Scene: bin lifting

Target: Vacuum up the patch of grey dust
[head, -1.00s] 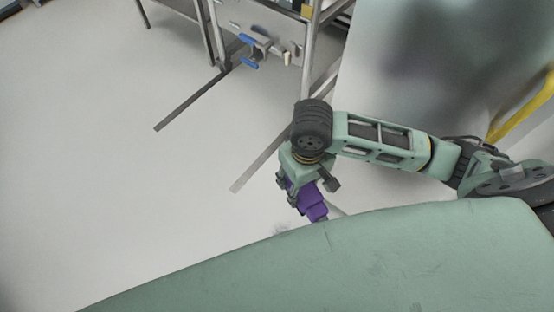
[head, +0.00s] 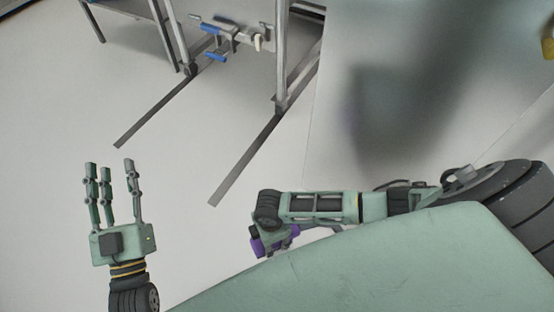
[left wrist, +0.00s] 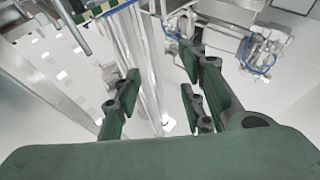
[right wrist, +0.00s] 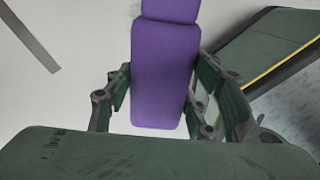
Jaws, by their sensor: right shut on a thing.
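My right gripper (right wrist: 160,88) is shut on a purple handheld vacuum (right wrist: 165,75), its fingers on both sides of the body. In the head view the purple vacuum (head: 262,243) shows only partly, below my right forearm and near the floor. I cannot make out the dust in the head view. My left gripper (head: 113,168) is raised at the left, open and empty; its spread fingers (left wrist: 158,95) also show in the left wrist view.
A metal-framed bench (head: 282,60) with a blue-handled clamp (head: 222,35) stands at the back. Dark strips (head: 245,160) lie on the pale floor. A large grey panel (head: 410,90) is at the back right. The floor at left (head: 50,130) is clear.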

